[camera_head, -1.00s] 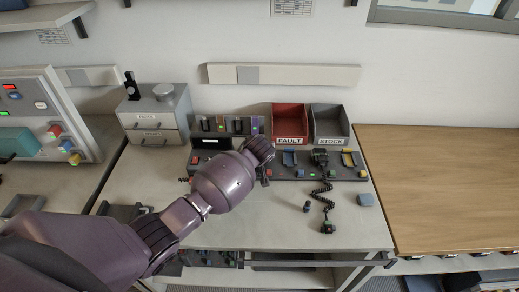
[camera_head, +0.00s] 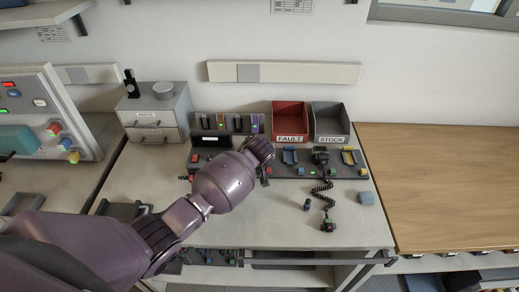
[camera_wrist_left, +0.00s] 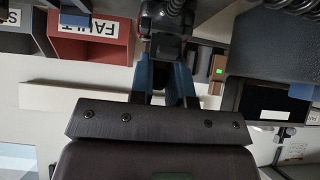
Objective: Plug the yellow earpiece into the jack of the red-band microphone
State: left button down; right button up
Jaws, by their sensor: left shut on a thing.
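My left gripper (camera_wrist_left: 165,65) is shut on a dark piece (camera_wrist_left: 168,46) with a ribbed dark cord at its far end. Its blue-sided fingers lie on both sides of the piece. In the head view my left wrist hides the fingertips and most of what they hold, over the radio row. I cannot make out a red band or a jack on the held piece. A dark handset (camera_head: 328,226) with red and green marks lies on the bench at the end of a coiled cord. A yellow cradle (camera_head: 350,157) stands at the row's right; I cannot identify the yellow earpiece.
A red FAULT bin (camera_head: 290,120) and a grey STOCK bin (camera_head: 330,122) stand behind the row. A small dark cylinder (camera_head: 307,205) and a blue-grey block (camera_head: 366,198) lie on the bench. A drawer cabinet (camera_head: 157,112) is at left.

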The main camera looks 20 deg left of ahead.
pick_arm(q)
jog(key=shift+f, duration=0.15)
dwell(0.5)
jog(key=c, duration=1)
grip_release()
jog(key=v, duration=1.1)
jog(key=shift+p, duration=0.45)
jog(key=shift+f, duration=0.1)
